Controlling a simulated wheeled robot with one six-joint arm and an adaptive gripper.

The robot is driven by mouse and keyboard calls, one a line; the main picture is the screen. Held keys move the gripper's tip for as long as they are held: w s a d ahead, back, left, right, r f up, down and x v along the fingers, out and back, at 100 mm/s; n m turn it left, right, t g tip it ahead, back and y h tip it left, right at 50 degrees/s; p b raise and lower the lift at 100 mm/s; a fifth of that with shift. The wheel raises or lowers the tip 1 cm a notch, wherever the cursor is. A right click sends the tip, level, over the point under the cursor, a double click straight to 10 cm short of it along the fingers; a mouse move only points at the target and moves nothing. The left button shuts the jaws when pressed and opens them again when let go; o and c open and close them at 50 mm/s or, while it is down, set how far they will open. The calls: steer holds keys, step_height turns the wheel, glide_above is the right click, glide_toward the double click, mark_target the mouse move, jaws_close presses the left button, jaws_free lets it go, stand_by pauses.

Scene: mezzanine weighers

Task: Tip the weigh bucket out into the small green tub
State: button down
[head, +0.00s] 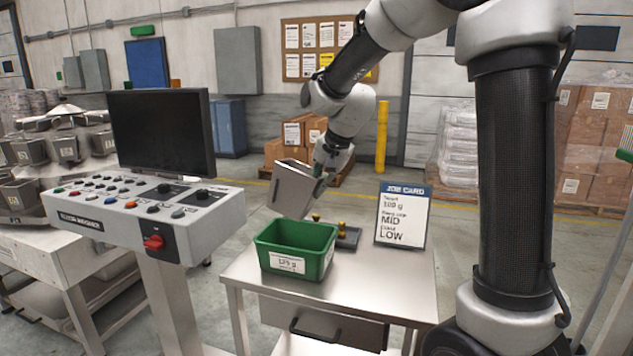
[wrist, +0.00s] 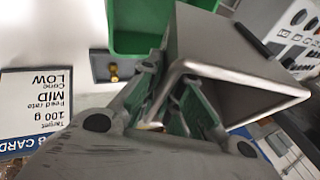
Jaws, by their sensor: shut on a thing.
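The weigh bucket (head: 293,188) is a grey metal box, held tilted above the green tub in the head view. It also shows large in the wrist view (wrist: 215,45), with its open rim facing the camera. My gripper (head: 321,172) is shut on the bucket's near side; its green-padded fingers (wrist: 178,108) show in the wrist view. The small green tub (head: 322,262) stands upright on the metal table, with a white label on its front. Its corner shows at the top of the wrist view (wrist: 128,42).
A job card (head: 402,216) stands right of the tub on the table (head: 385,285). A control console (head: 140,215) with a monitor (head: 162,133) stands left. Bare tabletop lies in front of the card.

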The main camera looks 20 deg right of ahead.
mark_target(307, 212)
steer(key=shift+d+f+m+y, duration=0.35)
steer(key=shift+f+y, duration=0.35)
steer(key=shift+y, duration=0.4)
step_height(307, 212, down, 2)
steer(key=y, duration=0.2)
steer(key=m+t+y, duration=0.1)
steer(key=shift+f+y, duration=0.2)
steer(key=shift+y, duration=0.2)
steer(key=f+y, duration=0.1)
steer(key=y, duration=0.1)
steer(key=a+f+m+t+y, duration=0.1)
steer(key=y, duration=0.1)
steer(key=shift+a+f, duration=0.1)
steer(key=shift+f, duration=0.05)
steer(key=shift+a+f+m+t+y, duration=0.15)
steer(key=shift+a+f+m+y, duration=0.1)
steer(key=shift+y, duration=0.35)
steer(key=shift+a+f+m+t+y, duration=0.15)
steer(key=shift+f+y, duration=0.1)
steer(key=shift+y, duration=0.35)
steer(key=shift+a+f+m+t+y, duration=0.3)
steer(key=shift+a+t+y, duration=0.25)
steer(key=shift+y, duration=0.45)
steer(key=shift+w, duration=0.1)
